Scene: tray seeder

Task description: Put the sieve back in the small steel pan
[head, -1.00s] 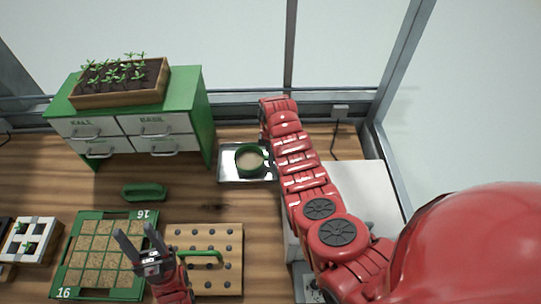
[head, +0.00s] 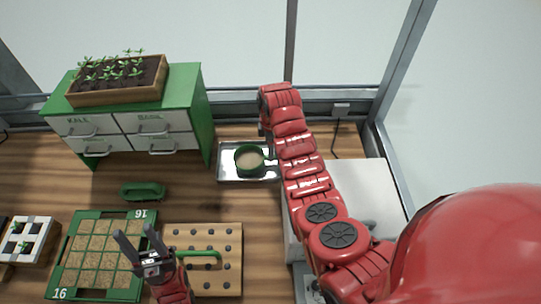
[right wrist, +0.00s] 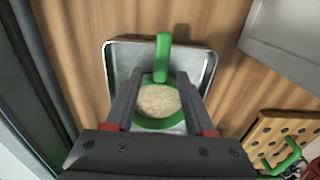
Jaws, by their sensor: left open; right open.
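In the right wrist view the sieve (right wrist: 163,125) lies between and beyond the fingers of my open right gripper (right wrist: 160,78), which holds nothing. The green handle (right wrist: 163,50) extends past the fingertips over the pan rim (right wrist: 108,60). My left gripper (head: 137,240) is open and empty above the front of the table.
A green seed tray (head: 88,215) and a wooden dibber board (head: 232,260) with a green handle lie at the front. A green handled tool (head: 143,192) lies behind them. A green cabinet (head: 203,120) carries a seedling box (head: 120,95). Table around the pan's left is clear.

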